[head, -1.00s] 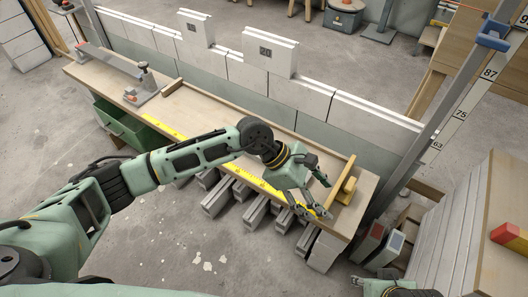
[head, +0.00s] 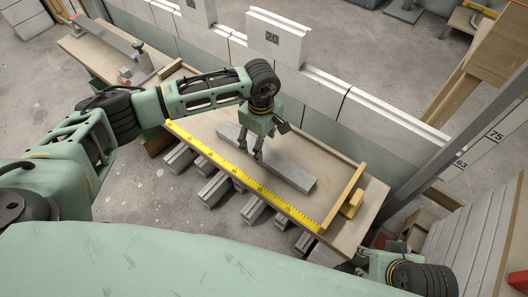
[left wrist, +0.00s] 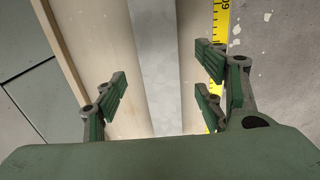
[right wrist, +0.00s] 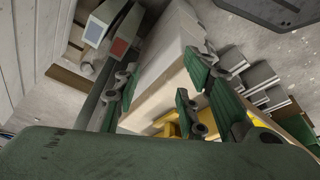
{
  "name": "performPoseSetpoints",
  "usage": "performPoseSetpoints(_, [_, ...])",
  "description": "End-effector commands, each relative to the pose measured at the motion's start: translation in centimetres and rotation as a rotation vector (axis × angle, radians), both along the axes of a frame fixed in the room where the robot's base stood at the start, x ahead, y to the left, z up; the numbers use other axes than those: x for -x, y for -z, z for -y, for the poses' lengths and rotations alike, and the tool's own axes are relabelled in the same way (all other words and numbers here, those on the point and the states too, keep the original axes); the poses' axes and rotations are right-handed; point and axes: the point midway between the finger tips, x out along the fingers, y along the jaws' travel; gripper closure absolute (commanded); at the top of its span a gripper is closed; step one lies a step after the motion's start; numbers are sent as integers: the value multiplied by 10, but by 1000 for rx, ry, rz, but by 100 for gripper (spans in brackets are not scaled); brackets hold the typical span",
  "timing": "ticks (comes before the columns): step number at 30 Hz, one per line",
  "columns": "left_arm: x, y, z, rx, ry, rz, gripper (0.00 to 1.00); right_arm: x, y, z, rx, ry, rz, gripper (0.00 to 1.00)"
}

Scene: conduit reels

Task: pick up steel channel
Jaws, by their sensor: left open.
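The steel channel (head: 292,173) is a long grey bar lying flat on the wooden bench, between the yellow measuring tape and the block wall. In the left wrist view the channel (left wrist: 154,60) runs up the middle, between the spread fingers. My left gripper (head: 258,155) is open and points down over the channel; nothing is held. I cannot tell the exact height of its tips above the bar. My right gripper (head: 364,262) is low at the right, off the bench end. In the right wrist view its fingers (right wrist: 155,92) are apart and empty.
The yellow tape (head: 245,178) runs along the bench's (head: 205,122) front edge. A wooden stop (head: 342,197) with a yellow block lies across the right end. Several grey profiles (head: 215,188) stick out below. The block wall (head: 330,90) stands behind, and a metal post (head: 455,150) rises at right.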

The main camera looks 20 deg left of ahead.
Motion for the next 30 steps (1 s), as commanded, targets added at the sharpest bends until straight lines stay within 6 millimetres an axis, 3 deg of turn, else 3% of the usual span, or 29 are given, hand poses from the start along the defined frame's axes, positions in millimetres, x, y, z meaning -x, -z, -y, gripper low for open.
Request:
performPoseSetpoints(5, [4,27,8,2,0,-3,36,5,-16,1,0,1,10,62])
performPoseSetpoints(9, [3,44,7,2,-2,-1,36,5,-11,1,0,1,7,62])
performPoseSetpoints(16, [2,45,7,1,-1,1,36,5,-11,1,0,1,7,62])
performPoseSetpoints(30, [2,45,7,1,-1,1,77,6,-11,1,1,0,7,62])
